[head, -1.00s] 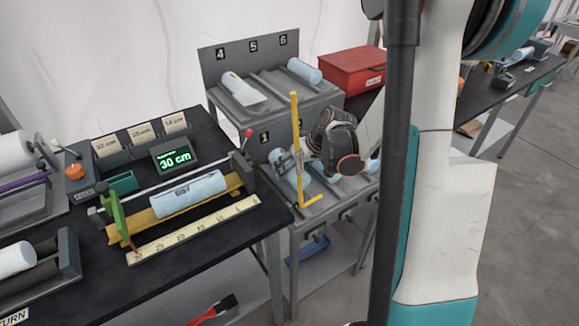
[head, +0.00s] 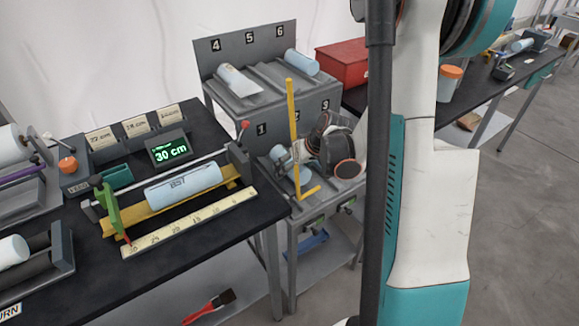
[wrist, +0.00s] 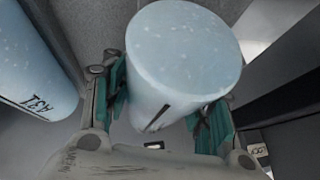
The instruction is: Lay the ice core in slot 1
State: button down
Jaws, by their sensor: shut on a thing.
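My gripper (wrist: 166,106) is shut on a pale blue ice core (wrist: 183,58), its two teal-padded fingers on either side of it in the wrist view. A second pale blue core (wrist: 34,62), marked A31, lies to the left, apart from the held one. In the head view my gripper (head: 297,158) is at the lower row of the grey rack (head: 258,150), near the number 1 plate, partly hidden by a yellow upright. Slot 1 (head: 262,129) is marked by its plate; whether the held core touches its bed cannot be told.
A yellow L-shaped post (head: 292,130) stands in front of the rack. Two cores lie on the upper shelf, slots 4 to 6. Another core (head: 183,187) rests in a yellow measuring cradle on the black table, by a display (head: 169,151) reading 30 cm. A red box (head: 342,63) stands behind.

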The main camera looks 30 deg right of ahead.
jog(key=shift+s+a+f, duration=0.3)
jog(key=shift+a, duration=0.25)
jog(key=c, duration=1.1)
grip_release()
jog(key=o, duration=0.5)
jog(key=shift+a, duration=0.3)
jog(key=shift+d, duration=0.2)
jog(key=shift+s+d+r, duration=0.2)
jog(key=shift+d+r, duration=0.05)
jog(key=shift+r, duration=0.35)
jog(key=v, duration=1)
jog(key=shift+s+d+r, duration=0.1)
jog(key=shift+s+r, duration=0.05)
jog(key=shift+r, duration=0.2)
